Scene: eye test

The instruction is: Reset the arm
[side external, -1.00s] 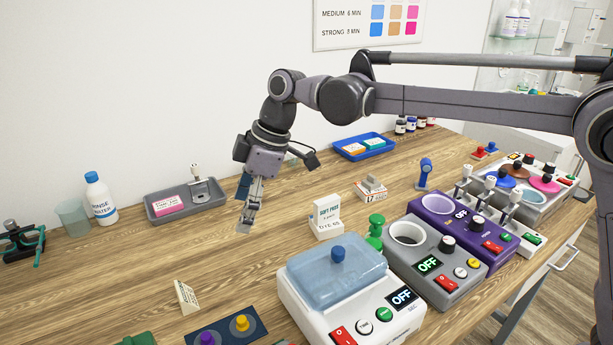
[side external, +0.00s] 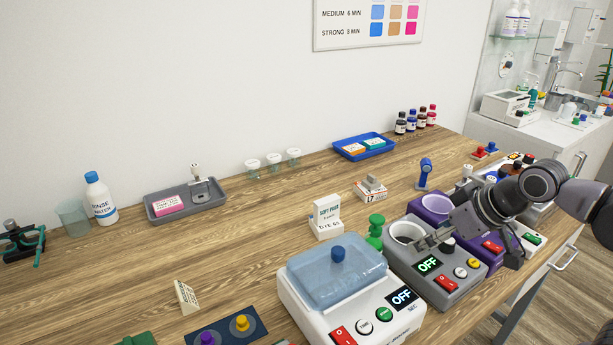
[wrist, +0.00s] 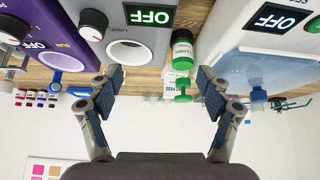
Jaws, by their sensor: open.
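The wrist picture is upside down. The grey machine's round opening (wrist: 130,52) shows there beyond the fingers. A green-capped bottle (wrist: 182,50) and a green knobbed piece (wrist: 183,88) show near the right finger.
A white machine (side external: 352,318) with a blue lid stands left of the grey one, and a purple machine (side external: 432,205) behind it. A grey tray (side external: 160,212), a blue tray (side external: 345,157) and a rinse water bottle (side external: 100,198) stand along the wall. The mid-left wood bench (side external: 120,262) is clear.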

